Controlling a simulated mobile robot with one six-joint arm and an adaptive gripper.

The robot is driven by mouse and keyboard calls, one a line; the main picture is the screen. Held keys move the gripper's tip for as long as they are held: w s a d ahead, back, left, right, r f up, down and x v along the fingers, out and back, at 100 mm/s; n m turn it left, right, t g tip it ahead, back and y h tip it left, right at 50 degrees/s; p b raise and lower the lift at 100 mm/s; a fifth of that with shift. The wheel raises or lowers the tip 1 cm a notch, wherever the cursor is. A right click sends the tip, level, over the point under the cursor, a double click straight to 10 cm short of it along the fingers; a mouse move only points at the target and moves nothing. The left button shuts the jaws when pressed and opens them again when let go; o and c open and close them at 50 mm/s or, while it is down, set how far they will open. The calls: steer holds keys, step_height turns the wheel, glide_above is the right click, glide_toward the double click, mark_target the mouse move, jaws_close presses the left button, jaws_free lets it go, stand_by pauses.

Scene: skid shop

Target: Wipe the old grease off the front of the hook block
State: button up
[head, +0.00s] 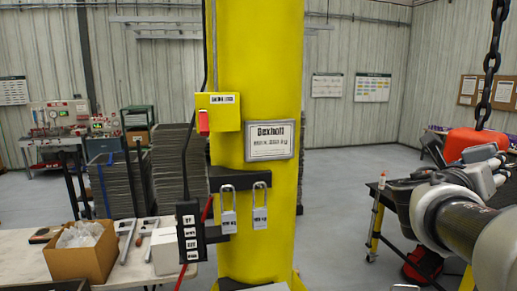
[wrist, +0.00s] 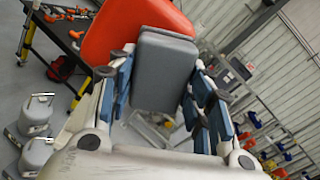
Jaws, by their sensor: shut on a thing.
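The hook block (head: 468,139) is orange-red and hangs from a dark chain (head: 490,70) at the right of the head view. In the wrist view the hook block (wrist: 112,32) fills the top, behind a grey pad (wrist: 165,70). My gripper (wrist: 165,98) is shut on this pad, with a blue-lined finger at each side. The pad overlaps the hook block's lower right part; I cannot tell whether it touches. In the head view my arm hides part of the block. The pad covers part of the block's face, and I can make out no grease.
A yellow column (head: 255,60) with padlocks and a button pendant (head: 190,235) stands mid-view. A table at left holds a cardboard box (head: 82,250). A dark-topped bench with yellow legs (head: 376,225) stands beneath the block. Open floor lies between column and bench.

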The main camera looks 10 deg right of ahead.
steer(key=shift+w, duration=0.15)
steer(key=shift+w+a+p, duration=0.35)
steer(key=shift+w+a, duration=0.15)
steer(key=shift+w, duration=0.6)
steer(key=shift+w+a+p, duration=0.35)
steer(key=shift+w+a, duration=0.1)
steer(key=shift+w, duration=0.7)
steer(key=shift+w+a+p, duration=0.35)
steer(key=shift+w+a, duration=0.15)
steer(key=shift+w, duration=0.6)
steer(key=v, duration=0.9)
